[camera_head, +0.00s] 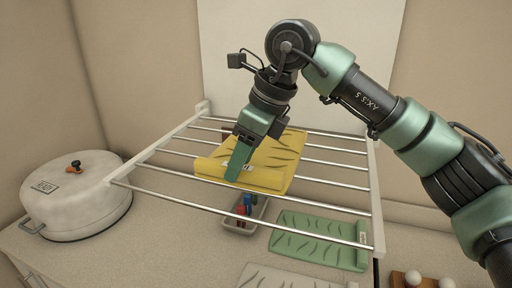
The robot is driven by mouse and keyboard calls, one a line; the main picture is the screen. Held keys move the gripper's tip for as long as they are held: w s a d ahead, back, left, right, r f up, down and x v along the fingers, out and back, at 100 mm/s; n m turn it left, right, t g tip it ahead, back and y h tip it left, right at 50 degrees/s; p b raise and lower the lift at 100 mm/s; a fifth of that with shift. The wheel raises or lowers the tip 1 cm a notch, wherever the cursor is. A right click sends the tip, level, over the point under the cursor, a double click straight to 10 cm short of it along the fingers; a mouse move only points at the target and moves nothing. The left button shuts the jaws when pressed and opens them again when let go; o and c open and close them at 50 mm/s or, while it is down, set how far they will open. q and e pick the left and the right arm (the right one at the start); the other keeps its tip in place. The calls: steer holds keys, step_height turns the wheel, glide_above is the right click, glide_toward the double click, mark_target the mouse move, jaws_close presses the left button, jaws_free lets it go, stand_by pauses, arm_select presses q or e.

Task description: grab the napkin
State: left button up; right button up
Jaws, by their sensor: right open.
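A yellow napkin (274,158) with dark streaks lies over the bars of a metal rack (335,150), its near edge looking rolled or folded. My right gripper (238,172) reaches down from above, with its green fingers over the left part of the napkin and hiding some of it. The gripper is open; I cannot tell whether the fingers touch the cloth. A similar green cloth (318,238) and a pale cloth (285,279) lie on the counter below. My left gripper is not in view.
A white round pot (75,205) with a lid knob stands at the left on the counter (180,240). A small tray (238,226) with red and blue items sits under the rack. A wooden holder with white round items (413,279) is at the lower right.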

steer(key=shift+a+f, duration=0.1)
steer(key=shift+c, duration=0.6)
jaws_close()
